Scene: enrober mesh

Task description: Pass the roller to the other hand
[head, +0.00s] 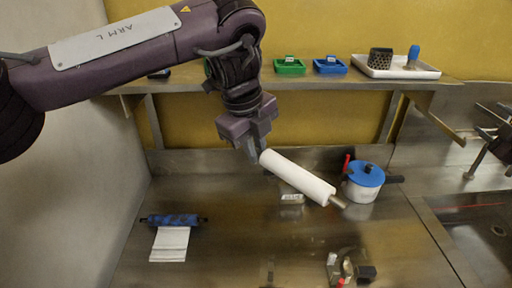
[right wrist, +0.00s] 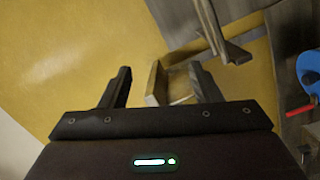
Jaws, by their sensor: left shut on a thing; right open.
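The roller (head: 298,178) is a white cylinder with a bare metal end at its lower right. It hangs tilted above the steel counter in the head view. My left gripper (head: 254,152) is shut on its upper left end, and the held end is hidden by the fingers. My right gripper (right wrist: 160,88) shows in the right wrist view with its two dark fingers apart and nothing held between them. I cannot make it out clearly in the head view, and the roller is not seen in the right wrist view.
A blue-lidded pot (head: 363,182) stands just right of the roller. A blue roll with white sheet (head: 172,236) lies at left, and small metal pieces (head: 350,268) at the front. A shelf (head: 330,84) holds green (head: 289,66) and blue trays (head: 329,65). A sink is right.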

